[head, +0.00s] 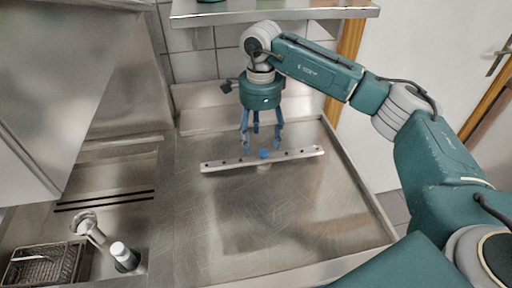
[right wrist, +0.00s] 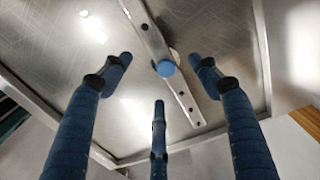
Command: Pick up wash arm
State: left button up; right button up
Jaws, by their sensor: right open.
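The wash arm (head: 225,165) is a long flat metal bar with small dark holes and a blue hub at its middle. It lies on the steel counter (head: 290,215). It also shows in the right wrist view (right wrist: 147,33), running diagonally, with the blue hub (right wrist: 166,68) between the fingers. My right gripper (head: 260,146) has three blue fingers and points down above the middle of the bar. It is open and empty; in the right wrist view its fingers (right wrist: 160,85) spread around the hub without visibly holding it. My left gripper is not in view.
A steel shelf (head: 275,12) hangs above the back of the counter. A large steel hood-like panel (head: 75,90) stands at left. A wire basket (head: 42,266) and a tap-like fitting with a white-topped bottle shape (head: 122,254) are at front left. The counter's front middle is clear.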

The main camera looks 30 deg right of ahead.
aim_at(264, 153)
jog(key=f, duration=0.1)
jog(key=f+p, duration=0.1)
jog(key=s+d+f+p, duration=0.1)
jog(key=shift+s+f, duration=0.1)
jog(key=shift+f, duration=0.1)
notch_tip(264, 153, down, 3)
jog(key=shift+d+r+p, duration=0.15)
jog(key=shift+p, duration=0.4)
jog(key=shift+w+f, duration=0.2)
jog(key=shift+f, duration=0.25)
jog(key=c, duration=1.3)
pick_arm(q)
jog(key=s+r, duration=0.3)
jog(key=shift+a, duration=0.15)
pick_arm(e)
jog(key=shift+c, duration=1)
jog(key=shift+r, duration=0.1)
